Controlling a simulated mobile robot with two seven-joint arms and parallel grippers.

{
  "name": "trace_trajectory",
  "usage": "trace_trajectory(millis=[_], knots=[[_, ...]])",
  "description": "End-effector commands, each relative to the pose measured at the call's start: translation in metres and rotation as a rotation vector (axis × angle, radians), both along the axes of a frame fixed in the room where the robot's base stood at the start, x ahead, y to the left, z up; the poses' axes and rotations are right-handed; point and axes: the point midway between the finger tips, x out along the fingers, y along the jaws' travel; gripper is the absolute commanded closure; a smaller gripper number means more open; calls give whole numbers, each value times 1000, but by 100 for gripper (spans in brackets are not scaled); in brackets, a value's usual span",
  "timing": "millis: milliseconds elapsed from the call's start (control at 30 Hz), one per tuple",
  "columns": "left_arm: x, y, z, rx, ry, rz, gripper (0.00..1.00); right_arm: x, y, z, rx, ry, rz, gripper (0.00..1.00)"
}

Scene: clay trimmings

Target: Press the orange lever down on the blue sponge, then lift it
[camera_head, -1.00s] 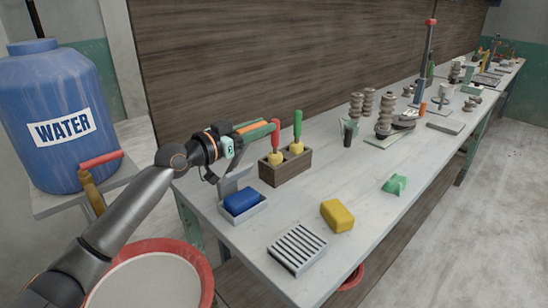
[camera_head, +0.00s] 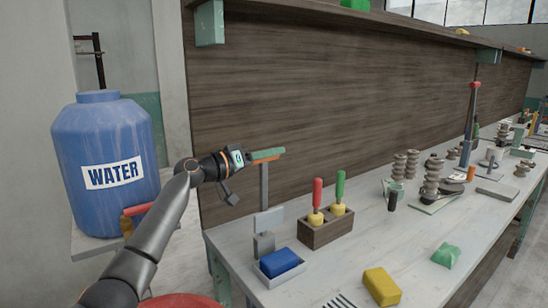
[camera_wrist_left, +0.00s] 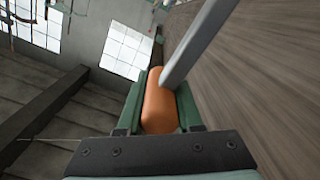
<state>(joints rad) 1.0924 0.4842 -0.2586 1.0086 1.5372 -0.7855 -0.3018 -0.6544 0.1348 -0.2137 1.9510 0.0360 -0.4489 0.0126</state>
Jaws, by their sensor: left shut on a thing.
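The blue sponge (camera_head: 279,262) sits in a grey tray (camera_head: 291,272) at the near left end of the bench. A grey upright bracket (camera_head: 263,245) and a flat grey plate (camera_head: 268,221) stand behind it; the plate is apart from the sponge. My left gripper (camera_head: 267,154) is high above the bracket, shut on the orange lever. In the left wrist view the lever's rounded orange grip (camera_wrist_left: 158,105) lies between the green fingers, with its grey bar (camera_wrist_left: 195,45) running up and right. In the head view the bar runs upright below the fingers. My right gripper is not in view.
A wooden holder (camera_head: 325,234) with a red-handled and a green-handled tool stands right of the sponge. A yellow block (camera_head: 382,286) and a green lump (camera_head: 446,255) lie on the bench. A blue water barrel (camera_head: 108,165) stands left. A wooden backboard (camera_head: 330,120) rises behind.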

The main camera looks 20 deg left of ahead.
Motion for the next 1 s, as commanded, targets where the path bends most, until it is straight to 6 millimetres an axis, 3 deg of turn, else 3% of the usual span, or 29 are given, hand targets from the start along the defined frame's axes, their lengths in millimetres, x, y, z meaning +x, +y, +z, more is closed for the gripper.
trace_trajectory(millis=[367,400,633,1000], knots=[[1,-1,-4,-1,9,-3,100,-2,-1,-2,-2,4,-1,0],[0,-1,-4,-1,9,-3,61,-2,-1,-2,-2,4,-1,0],[0,0,-2,-1,5,-1,36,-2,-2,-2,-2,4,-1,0],[0,-1,-1,0,3,0,36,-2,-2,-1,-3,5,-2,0]])
